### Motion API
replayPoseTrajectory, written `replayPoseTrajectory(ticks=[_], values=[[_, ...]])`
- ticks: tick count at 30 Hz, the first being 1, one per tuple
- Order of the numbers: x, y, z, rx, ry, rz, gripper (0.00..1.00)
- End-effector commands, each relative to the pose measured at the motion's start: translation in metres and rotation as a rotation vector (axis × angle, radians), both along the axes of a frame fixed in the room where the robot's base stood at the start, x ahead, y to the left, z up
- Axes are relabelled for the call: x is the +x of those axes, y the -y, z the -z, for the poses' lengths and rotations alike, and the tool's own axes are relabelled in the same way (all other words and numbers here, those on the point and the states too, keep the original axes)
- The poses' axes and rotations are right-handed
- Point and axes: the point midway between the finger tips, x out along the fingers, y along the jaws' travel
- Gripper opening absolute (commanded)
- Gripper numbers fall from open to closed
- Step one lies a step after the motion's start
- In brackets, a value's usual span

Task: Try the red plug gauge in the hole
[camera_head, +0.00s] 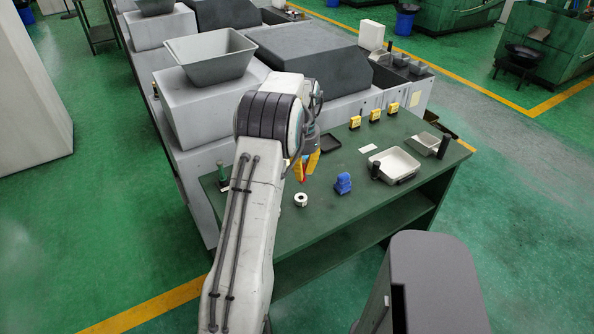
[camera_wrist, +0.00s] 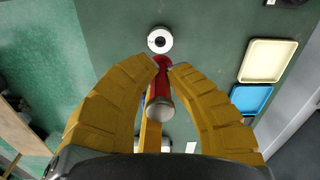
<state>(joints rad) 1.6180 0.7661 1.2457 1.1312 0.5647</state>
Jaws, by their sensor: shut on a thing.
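The red plug gauge (camera_wrist: 159,88) shows in the wrist view as a red bar with a silver, round end towards the camera. My gripper (camera_wrist: 164,66) has its yellow fingers shut on it, one on each side. A white ring with a dark central hole (camera_wrist: 159,40) lies on the green bench just beyond the fingertips. In the head view the ring (camera_head: 301,199) lies near the bench's front edge, and my gripper (camera_head: 307,168) is above and behind it. The gauge is mostly hidden there by my arm and fingers. I cannot tell its exact height above the ring.
The green bench (camera_head: 272,232) carries a blue object (camera_head: 343,184), a cream tray (camera_head: 381,158), a smaller grey tray (camera_head: 424,145), a dark tray (camera_head: 331,143) and several yellow items along the back. A dark green upright piece (camera_head: 222,178) stands at the left. Bench around the ring is clear.

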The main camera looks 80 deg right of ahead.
Motion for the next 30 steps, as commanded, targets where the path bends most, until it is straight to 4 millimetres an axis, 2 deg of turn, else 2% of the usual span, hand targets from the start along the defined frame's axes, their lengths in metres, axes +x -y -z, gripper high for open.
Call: replayPoseTrajectory(ticks=[10, 14, 30], values=[[0.000, 0.000, -0.001, -0.003, 0.000, 0.016, 0.00], [0.001, 0.000, 0.004, -0.002, 0.000, 0.015, 0.00], [0.001, -0.001, 0.043, -0.001, -0.001, 0.014, 0.00]])
